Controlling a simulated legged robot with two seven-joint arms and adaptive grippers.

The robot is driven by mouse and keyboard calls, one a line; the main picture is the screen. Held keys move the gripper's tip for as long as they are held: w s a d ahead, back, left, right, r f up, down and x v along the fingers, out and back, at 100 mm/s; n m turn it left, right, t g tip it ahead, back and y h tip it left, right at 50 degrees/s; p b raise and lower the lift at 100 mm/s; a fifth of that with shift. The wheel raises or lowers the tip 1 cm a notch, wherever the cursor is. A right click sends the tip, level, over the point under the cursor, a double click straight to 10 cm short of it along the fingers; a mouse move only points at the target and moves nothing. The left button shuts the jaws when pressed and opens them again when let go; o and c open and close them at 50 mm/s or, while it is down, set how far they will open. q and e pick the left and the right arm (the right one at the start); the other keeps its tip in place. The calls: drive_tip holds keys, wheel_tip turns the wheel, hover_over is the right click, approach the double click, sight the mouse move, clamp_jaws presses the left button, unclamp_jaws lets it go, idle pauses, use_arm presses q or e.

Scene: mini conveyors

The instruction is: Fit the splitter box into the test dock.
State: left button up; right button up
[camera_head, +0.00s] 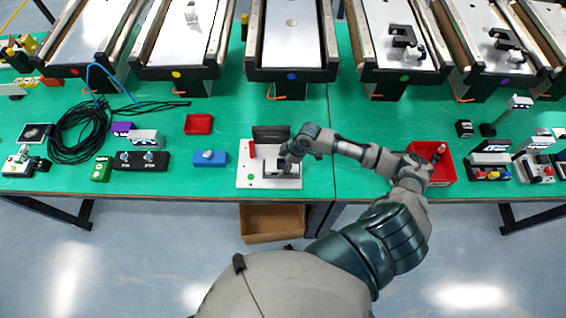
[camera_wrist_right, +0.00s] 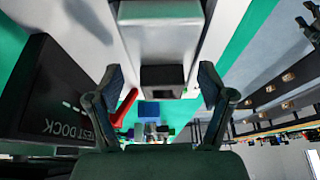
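The test dock is a white plate (camera_head: 246,178) with a dark upright panel and a red lever (camera_head: 252,149) near the table's front edge. Its dark panel, lettered TEST DOCK, fills the left of the wrist view (camera_wrist_right: 45,95). A light grey box with a dark end (camera_wrist_right: 162,78), which looks like the splitter box, lies at the dock between my right fingers. Whether it is fully seated cannot be told. My right gripper (camera_head: 286,163) is over the dock; in the wrist view its fingers (camera_wrist_right: 160,82) stand apart with gaps beside the box. My left gripper is not in view.
Several mini conveyors (camera_head: 291,40) line the back. Left of the dock are a blue block (camera_head: 210,158), a small red tray (camera_head: 198,124) and a black two-knob unit (camera_head: 141,161). A red bin (camera_head: 443,168) is right. Bare green table (camera_head: 350,110) lies behind my forearm.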

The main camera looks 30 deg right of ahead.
drive_tip(key=shift+a+r, duration=0.1)
drive_tip(key=shift+a, duration=0.2)
drive_tip(key=shift+a+r, duration=0.15)
drive_tip(key=shift+r, duration=0.1)
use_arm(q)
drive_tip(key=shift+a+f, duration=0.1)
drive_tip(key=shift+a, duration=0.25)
use_arm(e)
drive_tip(key=v, duration=1.1)
drive_tip(key=shift+r, duration=0.3)
drive_tip(key=shift+s, duration=0.1)
drive_tip(key=shift+d, duration=0.25)
